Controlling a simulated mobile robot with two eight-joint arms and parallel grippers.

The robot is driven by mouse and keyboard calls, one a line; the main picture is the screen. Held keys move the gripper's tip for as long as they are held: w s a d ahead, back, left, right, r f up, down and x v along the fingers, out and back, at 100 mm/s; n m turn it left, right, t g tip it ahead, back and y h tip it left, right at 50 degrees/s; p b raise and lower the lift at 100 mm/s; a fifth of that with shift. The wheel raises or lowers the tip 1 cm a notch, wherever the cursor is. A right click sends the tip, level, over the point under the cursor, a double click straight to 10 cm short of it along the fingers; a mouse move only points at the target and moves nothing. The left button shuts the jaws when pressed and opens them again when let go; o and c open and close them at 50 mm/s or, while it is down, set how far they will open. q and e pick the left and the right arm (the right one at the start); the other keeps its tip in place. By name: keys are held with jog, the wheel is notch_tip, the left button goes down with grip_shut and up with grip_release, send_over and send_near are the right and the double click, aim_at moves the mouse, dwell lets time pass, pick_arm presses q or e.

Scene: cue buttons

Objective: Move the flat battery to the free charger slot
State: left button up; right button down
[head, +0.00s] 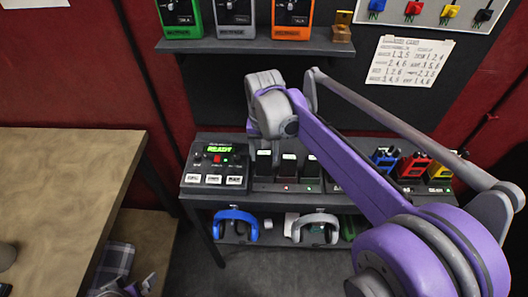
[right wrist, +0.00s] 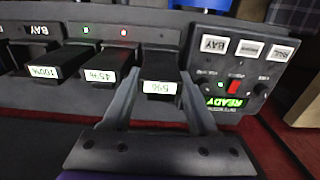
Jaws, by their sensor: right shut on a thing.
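The charger rack (head: 262,187) stands on the bench, with several black batteries in a row. My right gripper (head: 262,138) reaches down to the leftmost battery (head: 264,165), beside the control panel. In the right wrist view, upside down, the fingers of my right gripper (right wrist: 158,105) are shut on the battery reading 5% (right wrist: 160,87), the flat one. It appears to be at its bay; I cannot tell whether it is fully seated. Next to it are batteries reading 45% (right wrist: 98,77) and 100% (right wrist: 45,71). Part of my left gripper (head: 130,288) shows at the bottom edge.
A control panel (head: 216,166) with a green READY display and red button is left of the batteries. Coloured items (head: 414,165) stand at the right. Headphones (head: 236,224) lie on the shelf below. An upper shelf (head: 255,46) holds boxes. A wooden table (head: 70,180) is at left.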

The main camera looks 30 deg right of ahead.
jog(key=shift+f+b, duration=0.35)
jog(key=shift+f, duration=0.35)
jog(key=shift+c, duration=0.4)
grip_release()
jog(key=shift+r, duration=0.15)
notch_tip(320, 180, up, 11)
jog(key=shift+f+p, duration=0.2)
jog(key=shift+p, duration=0.15)
jog(key=s+a+f+n+t, duration=0.2)
jog(key=s+a+f+n, duration=0.1)
jog(key=s+f, duration=0.4)
jog(key=s+a+f+n+t, duration=0.3)
jog(key=s+f, duration=0.4)
jog(key=f, duration=0.2)
jog(key=shift+s+a+f+t, duration=0.2)
jog(key=shift+s+a+t, duration=0.1)
jog(key=shift+s+a, duration=0.1)
